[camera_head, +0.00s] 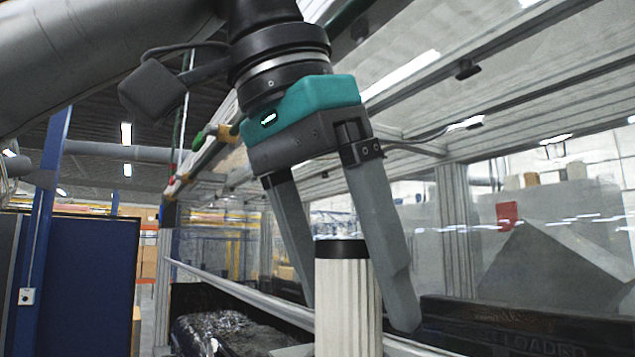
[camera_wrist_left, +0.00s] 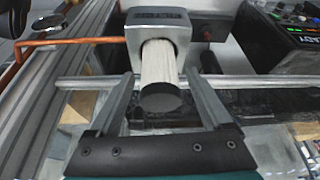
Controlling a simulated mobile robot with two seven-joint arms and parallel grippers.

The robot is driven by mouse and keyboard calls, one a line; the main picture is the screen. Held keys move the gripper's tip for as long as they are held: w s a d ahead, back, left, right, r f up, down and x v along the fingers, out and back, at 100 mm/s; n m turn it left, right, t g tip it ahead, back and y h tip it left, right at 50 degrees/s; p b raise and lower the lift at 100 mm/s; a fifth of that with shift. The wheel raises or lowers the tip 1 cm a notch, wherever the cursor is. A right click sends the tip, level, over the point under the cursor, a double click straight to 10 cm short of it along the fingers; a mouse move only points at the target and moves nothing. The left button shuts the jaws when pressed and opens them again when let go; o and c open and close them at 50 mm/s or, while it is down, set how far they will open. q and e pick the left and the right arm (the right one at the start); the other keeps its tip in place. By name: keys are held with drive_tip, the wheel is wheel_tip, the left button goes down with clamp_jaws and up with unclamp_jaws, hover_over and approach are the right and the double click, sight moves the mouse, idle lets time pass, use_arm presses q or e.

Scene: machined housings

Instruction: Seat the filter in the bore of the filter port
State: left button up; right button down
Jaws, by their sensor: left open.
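The filter (camera_head: 340,305) is a white pleated cylinder with a black end cap, standing upright at the lower middle of the head view. It also shows in the left wrist view (camera_wrist_left: 158,65), its black cap nearest the camera. My left gripper (camera_head: 355,312) is open, with one finger on each side of the filter; I cannot tell whether either finger touches it. The filter port (camera_wrist_left: 190,30) is a grey metal housing in the left wrist view, and the filter's far end goes into its bore. How deep it sits is hidden. My right gripper is not in view.
A metal frame with clear panels (camera_head: 454,215) surrounds the work area. A rail (camera_head: 240,292) crosses behind the filter. A dark box with lettering (camera_head: 520,325) lies at lower right. In the left wrist view, an orange bar (camera_wrist_left: 60,42) runs left of the port.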

use_arm(q)
drive_tip(key=shift+r, duration=0.25)
drive_tip(key=v, duration=1.2)
idle(0.5)
